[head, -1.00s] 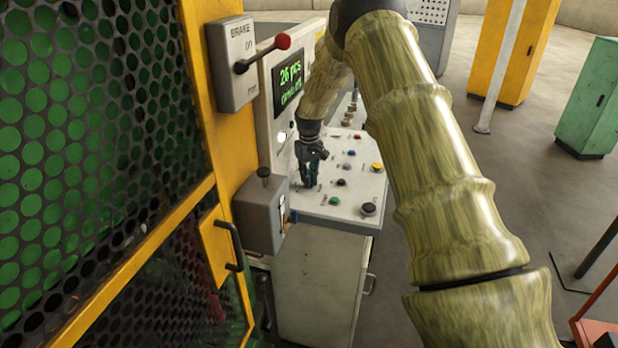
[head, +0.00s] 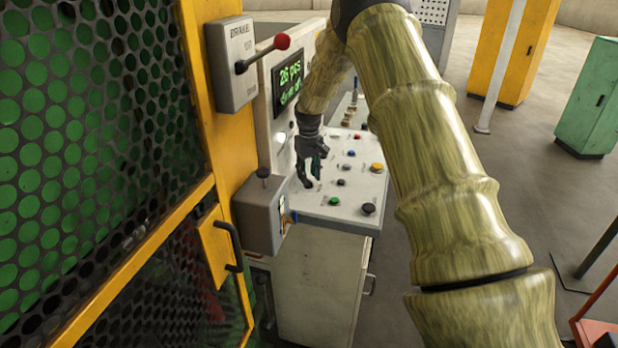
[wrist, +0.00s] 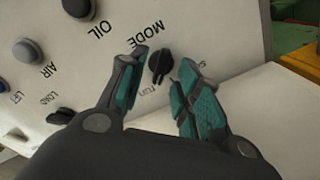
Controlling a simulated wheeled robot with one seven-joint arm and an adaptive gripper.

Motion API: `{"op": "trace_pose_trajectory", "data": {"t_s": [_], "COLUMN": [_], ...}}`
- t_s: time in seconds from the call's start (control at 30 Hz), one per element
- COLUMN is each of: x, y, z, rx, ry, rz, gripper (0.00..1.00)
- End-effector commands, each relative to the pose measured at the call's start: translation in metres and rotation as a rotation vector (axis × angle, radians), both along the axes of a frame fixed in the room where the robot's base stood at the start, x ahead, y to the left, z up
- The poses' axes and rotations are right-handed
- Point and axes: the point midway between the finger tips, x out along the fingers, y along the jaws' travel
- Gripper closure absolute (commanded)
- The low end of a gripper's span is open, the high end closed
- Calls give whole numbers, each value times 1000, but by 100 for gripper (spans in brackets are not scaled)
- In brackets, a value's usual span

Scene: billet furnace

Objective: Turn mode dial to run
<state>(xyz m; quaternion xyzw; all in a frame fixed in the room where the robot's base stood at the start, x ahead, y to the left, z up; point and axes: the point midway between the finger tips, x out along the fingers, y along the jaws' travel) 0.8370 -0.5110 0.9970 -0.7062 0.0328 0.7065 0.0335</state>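The mode dial (wrist: 160,66) is a small black pointer knob on a pale panel, beside the word MODE, in the wrist view. My gripper (wrist: 164,64) is open, with one teal-padded finger on each side of the dial. A gap shows between the dial and each finger. The smaller lettering around the dial is partly covered and too blurred to read surely. In the head view my gripper (head: 311,177) is low over the left part of the console top, and I cannot make out the dial clearly there.
The console (head: 345,205) carries several coloured buttons. A grey box with a lever (head: 262,220) stands just left of my gripper, and a red-knobbed brake lever (head: 281,42) sticks out above. A screen (head: 288,83) shows green text. Yellow-framed mesh (head: 90,120) fills the left.

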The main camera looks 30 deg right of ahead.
Motion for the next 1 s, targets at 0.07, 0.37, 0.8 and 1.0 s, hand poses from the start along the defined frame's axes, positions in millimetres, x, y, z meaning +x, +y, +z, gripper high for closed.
{"op": "trace_pose_trajectory", "data": {"t_s": [0.07, 0.37, 0.8, 1.0], "x": [1, 0, 0, 0], "y": [0, -1, -1, -1], "z": [15, 69, 100, 100], "rx": [0, 0, 0, 0], "ry": [-2, -1, 1, 1], "rz": [0, 0, -1, -1], "gripper": [67, 67, 67, 67]}}
